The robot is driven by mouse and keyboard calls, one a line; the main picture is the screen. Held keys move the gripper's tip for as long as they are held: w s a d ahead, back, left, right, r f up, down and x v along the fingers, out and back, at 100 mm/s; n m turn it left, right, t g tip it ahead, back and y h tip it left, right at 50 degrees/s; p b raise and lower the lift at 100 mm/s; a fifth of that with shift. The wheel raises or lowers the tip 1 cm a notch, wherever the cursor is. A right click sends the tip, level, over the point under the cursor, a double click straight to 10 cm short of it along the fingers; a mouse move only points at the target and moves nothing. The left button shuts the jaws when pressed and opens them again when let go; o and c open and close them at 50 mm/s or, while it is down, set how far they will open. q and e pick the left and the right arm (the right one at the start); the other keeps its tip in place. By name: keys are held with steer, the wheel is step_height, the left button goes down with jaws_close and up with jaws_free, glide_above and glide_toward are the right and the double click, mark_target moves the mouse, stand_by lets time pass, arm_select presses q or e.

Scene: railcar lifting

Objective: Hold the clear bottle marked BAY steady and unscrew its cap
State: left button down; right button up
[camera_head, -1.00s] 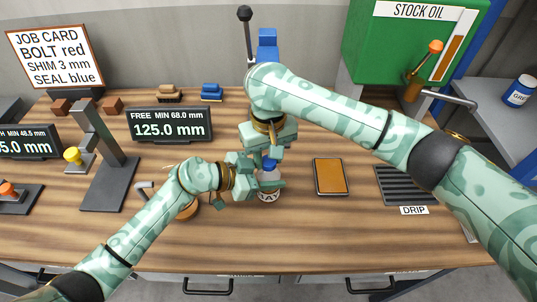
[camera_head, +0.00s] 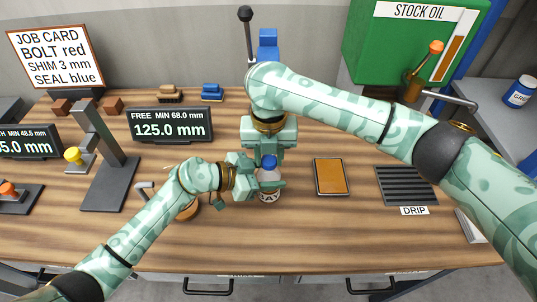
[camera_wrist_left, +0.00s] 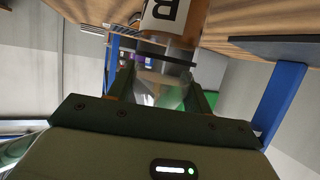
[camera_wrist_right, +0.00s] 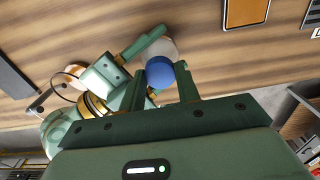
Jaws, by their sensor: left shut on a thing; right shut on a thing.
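The clear bottle marked BAY (camera_head: 269,196) stands upright on the workbench. Its label is partly visible in the head view and its label also shows in the left wrist view (camera_wrist_left: 163,15). My left gripper (camera_head: 272,181) is shut on the bottle's body from the left side. The blue cap (camera_head: 269,161) sits on top of the bottle. My right gripper (camera_wrist_right: 166,95) points down from above, its fingers shut on either side of the blue cap, which shows between them in the right wrist view (camera_wrist_right: 160,73).
An orange-topped tray (camera_head: 331,177) lies right of the bottle, with a drip grate (camera_head: 406,185) farther right. A display reading 125.0 mm (camera_head: 170,124) stands behind left. A green stock oil tank (camera_head: 400,60) stands at the back right.

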mark_target(269, 160)
steer(key=shift+r, duration=0.1)
stand_by(0.6)
steer(key=shift+r, duration=1)
steer(key=shift+r, duration=2)
arm_select(q)
steer(key=c, duration=0.6)
jaws_free()
steer(key=shift+o, duration=0.2)
